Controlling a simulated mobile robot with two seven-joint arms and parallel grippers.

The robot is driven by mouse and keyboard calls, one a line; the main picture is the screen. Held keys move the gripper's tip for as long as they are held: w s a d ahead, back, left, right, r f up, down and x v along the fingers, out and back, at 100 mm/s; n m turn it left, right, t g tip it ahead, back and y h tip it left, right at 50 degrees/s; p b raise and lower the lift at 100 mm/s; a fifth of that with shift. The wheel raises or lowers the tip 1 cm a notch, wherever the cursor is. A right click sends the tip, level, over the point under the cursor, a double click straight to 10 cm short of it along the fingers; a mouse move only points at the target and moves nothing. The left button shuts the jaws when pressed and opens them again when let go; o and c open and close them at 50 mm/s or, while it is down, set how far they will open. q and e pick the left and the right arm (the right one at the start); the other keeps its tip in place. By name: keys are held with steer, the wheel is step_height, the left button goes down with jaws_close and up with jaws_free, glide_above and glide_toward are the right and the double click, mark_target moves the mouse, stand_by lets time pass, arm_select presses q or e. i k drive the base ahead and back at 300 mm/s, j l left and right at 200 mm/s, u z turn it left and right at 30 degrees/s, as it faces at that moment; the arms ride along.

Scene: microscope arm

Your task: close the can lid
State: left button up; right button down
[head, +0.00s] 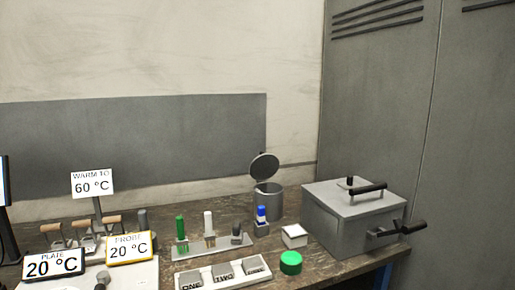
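The can (269,201) is a small grey metal cylinder standing at the back of the bench, near the wall. Its round lid (264,167) is open and tilted up above the can's back rim. Neither of my grippers shows in the head view, and nothing touches the lid or the can.
A grey metal box (352,217) with black handles stands right of the can. In front of the can are a blue-capped item (261,221), a white cube (294,236), a green cylinder (290,262) and a rack (213,247). Display signs (129,248) stand at left.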

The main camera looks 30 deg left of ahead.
mark_target(265, 166)
steer(key=k+u, duration=0.1)
steer(key=u, duration=1.05)
steer(key=k+l, duration=0.05)
